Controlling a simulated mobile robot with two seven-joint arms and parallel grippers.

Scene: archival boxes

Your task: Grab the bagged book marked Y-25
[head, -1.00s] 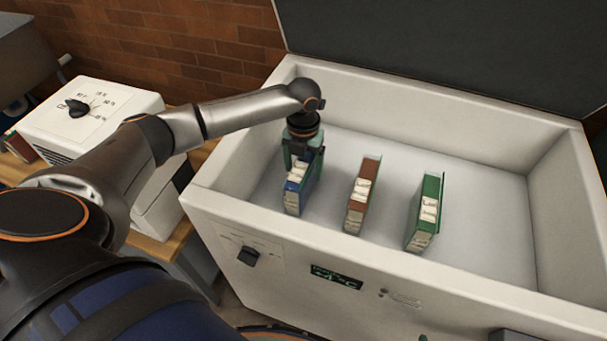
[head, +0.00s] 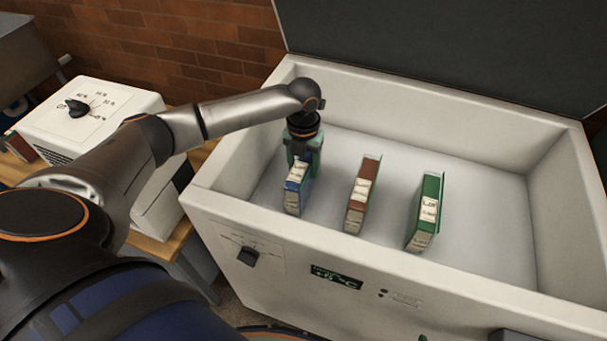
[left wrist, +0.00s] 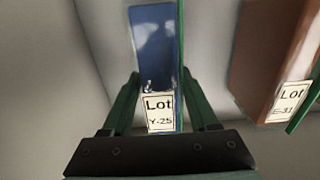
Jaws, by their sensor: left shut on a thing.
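The bagged book Y-25 (head: 296,187) is blue and stands upright in the white chest at its left end. Its label reading "Lot Y-25" shows in the left wrist view (left wrist: 160,112). My left gripper (head: 302,160) reaches down over it from above. In the left wrist view its green fingers (left wrist: 160,95) stand on both sides of the book, shut on it. The book's lower part is hard to make out behind the label. My right gripper is not in view.
A brown-red book (head: 359,197), labelled E-31 in the wrist view, and a green book (head: 425,212) stand to the right inside the chest. The white chest (head: 330,255) has high walls and a raised dark lid (head: 450,45). Its floor is clear at right.

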